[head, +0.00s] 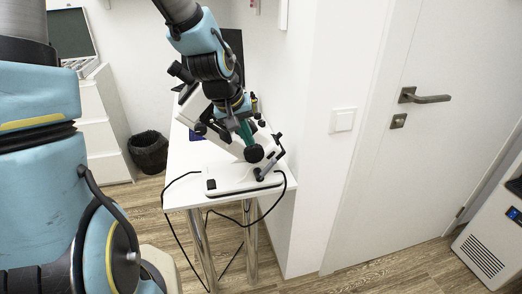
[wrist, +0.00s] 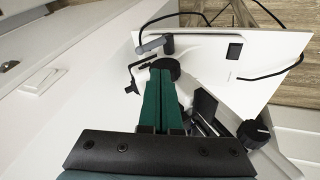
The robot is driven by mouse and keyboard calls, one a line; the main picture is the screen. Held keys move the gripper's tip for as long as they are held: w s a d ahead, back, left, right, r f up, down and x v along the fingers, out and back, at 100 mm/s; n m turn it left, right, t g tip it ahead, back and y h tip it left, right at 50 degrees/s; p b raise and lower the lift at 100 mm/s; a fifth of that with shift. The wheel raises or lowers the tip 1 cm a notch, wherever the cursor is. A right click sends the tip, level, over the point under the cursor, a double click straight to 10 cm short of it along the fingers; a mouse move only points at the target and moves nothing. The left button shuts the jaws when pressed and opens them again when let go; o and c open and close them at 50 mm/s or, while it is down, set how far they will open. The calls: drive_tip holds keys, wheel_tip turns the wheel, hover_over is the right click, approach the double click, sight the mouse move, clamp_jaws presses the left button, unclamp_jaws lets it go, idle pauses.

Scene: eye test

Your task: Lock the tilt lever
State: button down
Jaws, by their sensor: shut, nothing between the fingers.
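A white instrument stands on a small white table, its tilted body (head: 225,133) rising from a flat base (head: 236,177). My gripper (head: 248,140) has green fingers, shut and empty. In the wrist view the fingertips (wrist: 162,76) point at a round black knob (wrist: 166,66) and partly overlap it. I cannot tell whether they touch.
The white table (head: 177,190) has black cables (head: 172,222) looping off its edges. A wall with a light switch (head: 343,120) and a white door (head: 425,150) stand to the right. A black bin (head: 149,152) and white drawers (head: 101,130) stand at the left. The floor in front is open.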

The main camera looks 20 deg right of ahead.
sight(262, 157)
drive_tip(key=x, duration=0.6)
drive_tip(key=d+x, duration=0.1)
drive_tip(key=x, duration=0.3)
drive_tip(key=shift+s+r+p, duration=0.15)
drive_tip(key=shift+s+p, duration=0.05)
drive_tip(key=shift+p, duration=0.2)
drive_tip(key=shift+w+d, duration=0.1)
drive_tip(key=shift+d, duration=0.1)
